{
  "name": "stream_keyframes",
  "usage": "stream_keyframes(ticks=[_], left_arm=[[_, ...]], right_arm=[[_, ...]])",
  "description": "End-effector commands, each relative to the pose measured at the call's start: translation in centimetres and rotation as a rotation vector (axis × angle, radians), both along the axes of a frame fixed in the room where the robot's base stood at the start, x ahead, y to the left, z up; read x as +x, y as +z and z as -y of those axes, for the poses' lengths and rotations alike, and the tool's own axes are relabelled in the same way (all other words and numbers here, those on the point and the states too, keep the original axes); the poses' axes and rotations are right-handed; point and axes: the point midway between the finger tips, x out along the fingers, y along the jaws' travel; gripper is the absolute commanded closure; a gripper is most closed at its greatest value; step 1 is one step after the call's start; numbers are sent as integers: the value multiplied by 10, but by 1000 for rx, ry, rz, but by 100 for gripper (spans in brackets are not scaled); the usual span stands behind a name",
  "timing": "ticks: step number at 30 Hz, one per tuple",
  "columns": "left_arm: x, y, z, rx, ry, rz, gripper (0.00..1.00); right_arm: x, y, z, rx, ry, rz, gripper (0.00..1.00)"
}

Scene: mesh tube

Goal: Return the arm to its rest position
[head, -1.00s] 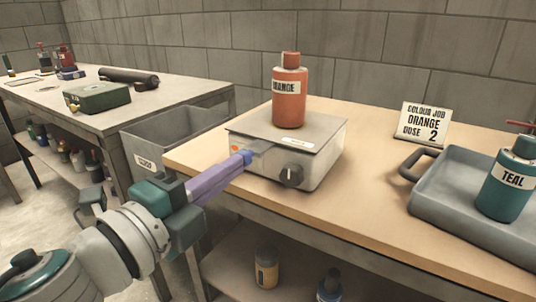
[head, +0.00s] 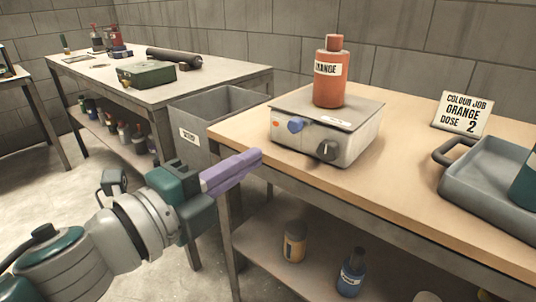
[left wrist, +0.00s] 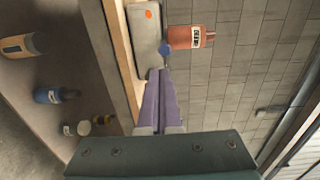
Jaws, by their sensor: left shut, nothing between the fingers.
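My left gripper (head: 256,158) has purple fingers pressed together with nothing between them. It hangs in the air in front of the workbench's left end, apart from the mixer-like device. In the left wrist view its shut fingers (left wrist: 161,75) point toward that device (left wrist: 146,35). The grey device (head: 318,135) stands on the bench with a blue button and a dark knob on its front. An orange bottle (head: 331,80) stands upright on its top plate. My right gripper is not in view.
A card (head: 462,115) reads "COLOUR JOB ORANGE DOSE 2". A grey tray (head: 490,180) holds a teal bottle, cut off at right. A grey bin (head: 205,150) stands between the benches. Bottles stand on the lower shelf (head: 270,240). Open floor lies left of my arm.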

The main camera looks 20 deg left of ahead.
Motion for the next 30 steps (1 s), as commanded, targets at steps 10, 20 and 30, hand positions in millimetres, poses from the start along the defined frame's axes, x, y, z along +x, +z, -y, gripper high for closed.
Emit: stream_keyframes(ticks=[10,20,30], left_arm=[[-57,2,-21,-1,0,3,100],[-58,34,-38,-74,100,-22,100],[-97,132,-105,-713,754,-479,100]], right_arm=[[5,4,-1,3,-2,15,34],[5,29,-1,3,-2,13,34],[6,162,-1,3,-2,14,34]])
